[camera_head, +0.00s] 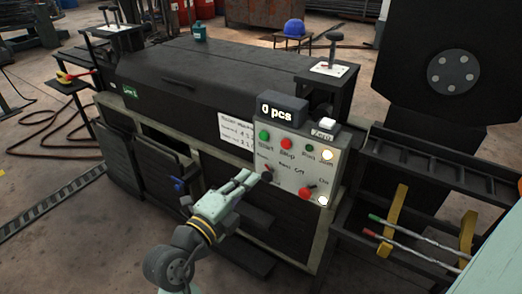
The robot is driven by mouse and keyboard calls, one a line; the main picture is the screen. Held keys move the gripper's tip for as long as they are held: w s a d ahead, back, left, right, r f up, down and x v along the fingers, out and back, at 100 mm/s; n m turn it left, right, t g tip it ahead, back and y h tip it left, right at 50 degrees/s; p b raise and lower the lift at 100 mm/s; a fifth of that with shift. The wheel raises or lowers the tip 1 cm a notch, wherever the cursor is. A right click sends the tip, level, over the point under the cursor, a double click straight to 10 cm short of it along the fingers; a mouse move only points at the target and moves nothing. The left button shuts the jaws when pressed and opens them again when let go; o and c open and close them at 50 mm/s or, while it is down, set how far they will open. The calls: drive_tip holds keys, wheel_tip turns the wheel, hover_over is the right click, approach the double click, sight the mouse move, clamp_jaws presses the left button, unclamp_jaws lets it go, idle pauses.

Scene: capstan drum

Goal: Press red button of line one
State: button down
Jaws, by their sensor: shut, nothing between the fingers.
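The control panel (306,165) is a pale upright box on the front of the dark machine (215,75). A round red button (286,143) sits in its upper row, right of a green button (265,135). A red knob (305,193) sits lower right on the panel. A dark round control (267,174) sits lower left. My gripper (252,177) is shut and empty, its fingertips at the panel's left side by the dark control, below and left of the red button. I cannot tell whether they touch the panel.
A counter display (282,109) reading "0 pcs" stands on the panel, with a white button (325,125) beside it. A small lever stand (333,68) rises behind. A rack with yellow brackets (392,220) is at the right. Floor is open at the lower left.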

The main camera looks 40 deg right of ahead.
drive_tip(key=shift+s+d+f+g, duration=0.15)
drive_tip(key=shift+s+d+g, duration=0.05)
drive_tip(key=shift+s+g, duration=0.1)
drive_tip(key=shift+w, duration=0.1)
drive_tip(key=p, duration=0.3)
approach(285, 144)
drive_tip(key=x, duration=0.6)
drive_tip(key=shift+w+d+p, duration=0.15)
drive_tip(key=shift+d+p, duration=0.2)
drive_tip(key=shift+d, duration=0.15)
drive_tip(key=shift+w, duration=0.1)
